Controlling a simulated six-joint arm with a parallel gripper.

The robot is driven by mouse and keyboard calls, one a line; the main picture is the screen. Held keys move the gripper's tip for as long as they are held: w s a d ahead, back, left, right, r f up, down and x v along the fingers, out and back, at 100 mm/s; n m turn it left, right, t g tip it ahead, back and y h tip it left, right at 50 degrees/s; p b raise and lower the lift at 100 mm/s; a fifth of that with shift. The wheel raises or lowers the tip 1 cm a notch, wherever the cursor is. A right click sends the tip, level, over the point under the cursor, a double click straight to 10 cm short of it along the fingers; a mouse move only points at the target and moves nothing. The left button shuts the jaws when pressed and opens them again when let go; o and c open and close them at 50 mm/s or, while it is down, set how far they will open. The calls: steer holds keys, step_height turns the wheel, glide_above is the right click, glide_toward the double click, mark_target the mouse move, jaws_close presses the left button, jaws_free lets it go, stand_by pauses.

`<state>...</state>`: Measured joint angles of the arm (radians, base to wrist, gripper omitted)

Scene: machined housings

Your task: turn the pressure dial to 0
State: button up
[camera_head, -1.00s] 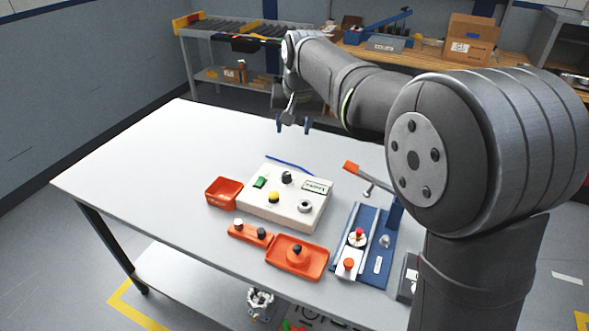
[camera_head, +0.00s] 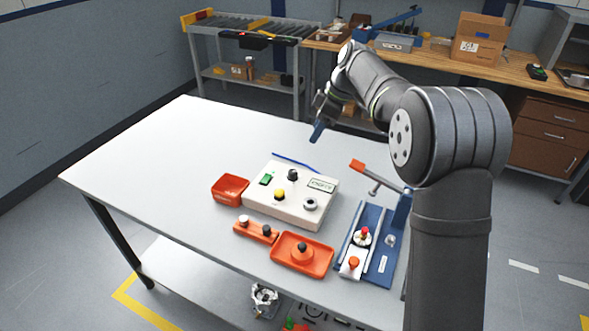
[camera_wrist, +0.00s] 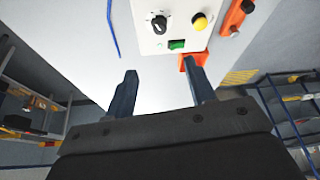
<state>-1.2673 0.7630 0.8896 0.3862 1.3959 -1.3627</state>
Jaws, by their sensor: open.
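A white control box (camera_head: 258,207) stands on the table. It carries a black knob (camera_head: 292,175), which shows in the wrist view (camera_wrist: 159,23) with a pale pointer mark and tick marks around it. The box also has a yellow button (camera_head: 279,195), a green switch (camera_head: 266,179), a grey ring-shaped fitting (camera_head: 310,204) and a small label plate (camera_head: 321,185). Which part is named pressure dial, and the scale numbers, are too small to read. My gripper (camera_head: 317,133) is empty and raised beyond the box's far side. In the wrist view its blue fingers (camera_wrist: 160,70) are apart.
An orange-red bin (camera_head: 230,188) stands left of the box. An orange block with knobs (camera_head: 256,230), an orange tray (camera_head: 301,254) and a blue fixture with a red-ended lever (camera_head: 372,240) stand in front and right. A blue rod (camera_head: 296,162) lies behind the box. The table's left is clear.

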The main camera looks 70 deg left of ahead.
mark_target(293, 171)
steer(key=x, duration=1.7)
steer(key=shift+w+f, duration=0.1)
steer(key=shift+w, duration=0.05)
steer(key=c, duration=1)
steer(key=shift+o, duration=0.2)
